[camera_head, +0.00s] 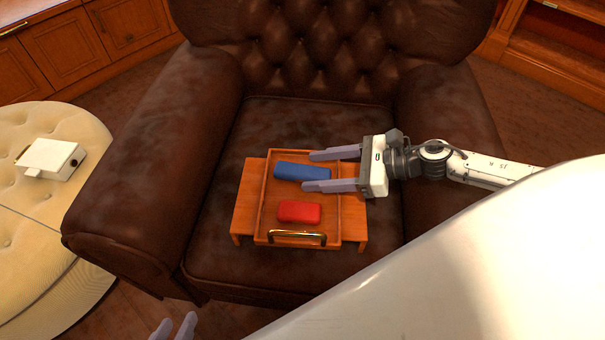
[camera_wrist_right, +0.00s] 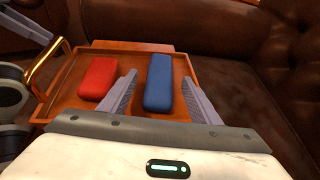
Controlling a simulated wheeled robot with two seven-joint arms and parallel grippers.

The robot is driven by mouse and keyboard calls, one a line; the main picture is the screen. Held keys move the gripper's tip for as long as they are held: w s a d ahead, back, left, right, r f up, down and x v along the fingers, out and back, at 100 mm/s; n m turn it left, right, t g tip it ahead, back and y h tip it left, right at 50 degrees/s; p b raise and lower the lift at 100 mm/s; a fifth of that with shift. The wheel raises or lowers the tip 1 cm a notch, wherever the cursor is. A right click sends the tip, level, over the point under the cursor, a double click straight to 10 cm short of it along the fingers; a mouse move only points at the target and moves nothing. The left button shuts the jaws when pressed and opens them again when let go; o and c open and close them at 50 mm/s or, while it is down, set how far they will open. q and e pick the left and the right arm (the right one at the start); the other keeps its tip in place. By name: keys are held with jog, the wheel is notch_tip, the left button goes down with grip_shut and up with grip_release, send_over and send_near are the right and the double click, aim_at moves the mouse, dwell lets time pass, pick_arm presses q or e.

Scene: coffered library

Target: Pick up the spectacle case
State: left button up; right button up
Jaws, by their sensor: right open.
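A long blue case (camera_head: 303,172), which looks like the spectacle case, lies in a wooden tray (camera_head: 272,215) on the armchair seat. It also shows in the right wrist view (camera_wrist_right: 158,82). My right gripper (camera_head: 309,171) is open and reaches in from the right. In the right wrist view its fingers (camera_wrist_right: 160,77) appear on either side of the blue case, with gaps. I cannot tell whether they are down at its height. My left gripper (camera_head: 175,325) shows only its fingertips at the bottom edge, apart and empty, away from the tray.
A shorter red rounded case (camera_head: 299,211) lies in the same tray, nearer the brass handle (camera_head: 297,236). The leather armchair's arms (camera_head: 165,150) rise on both sides. A cream tufted ottoman (camera_head: 30,215) with a white box (camera_head: 50,158) stands at left.

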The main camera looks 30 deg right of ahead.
aim_at(303, 174)
jog(key=shift+x, duration=1.15)
jog(key=c, duration=1.2)
